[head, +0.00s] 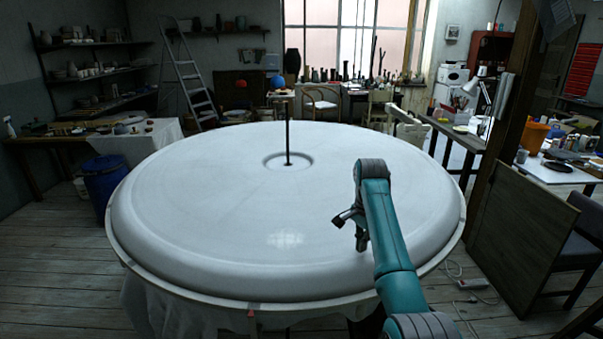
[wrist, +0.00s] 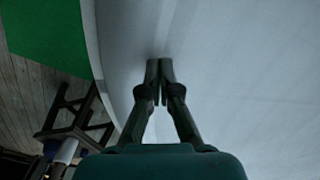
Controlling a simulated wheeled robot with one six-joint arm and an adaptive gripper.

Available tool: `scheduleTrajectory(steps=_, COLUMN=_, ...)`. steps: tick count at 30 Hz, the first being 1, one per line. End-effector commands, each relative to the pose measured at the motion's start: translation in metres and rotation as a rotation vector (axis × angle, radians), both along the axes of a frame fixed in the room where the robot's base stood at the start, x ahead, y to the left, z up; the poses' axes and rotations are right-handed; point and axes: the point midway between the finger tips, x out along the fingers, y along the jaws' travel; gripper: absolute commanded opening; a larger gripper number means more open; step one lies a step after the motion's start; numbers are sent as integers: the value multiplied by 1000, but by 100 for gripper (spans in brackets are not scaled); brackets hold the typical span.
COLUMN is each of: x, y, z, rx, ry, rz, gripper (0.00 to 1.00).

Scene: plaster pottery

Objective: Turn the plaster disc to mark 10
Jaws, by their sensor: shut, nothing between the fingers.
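The big white plaster disc (head: 210,225) lies flat on a round stand and fills the middle of the head view. It has a rounded rim and a ringed hollow at its centre, where a thin dark post stands. No numbered marks can be read on it. My gripper (head: 361,246) is over the disc's right front part. In the wrist view my gripper (wrist: 159,76) has its fingertips together with nothing between them, low over the pale disc surface (wrist: 245,75). I cannot tell whether the tips touch it. A small reddish spot (head: 251,313) shows on the stand's front edge.
A blue bin (head: 106,180) stands left of the disc. A brown board (head: 522,218) and a dark wooden post stand at the right. A stepladder (head: 190,80) and loaded shelves are behind. Cables and a power strip (head: 473,283) lie on the floor at right.

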Motion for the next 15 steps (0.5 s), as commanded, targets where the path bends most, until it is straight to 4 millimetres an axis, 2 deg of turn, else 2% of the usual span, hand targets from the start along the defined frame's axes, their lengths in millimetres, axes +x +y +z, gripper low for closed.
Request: scheduleTrajectory(steps=15, x=0, y=0, z=-11, rx=0, ry=0, rz=0, gripper=0)
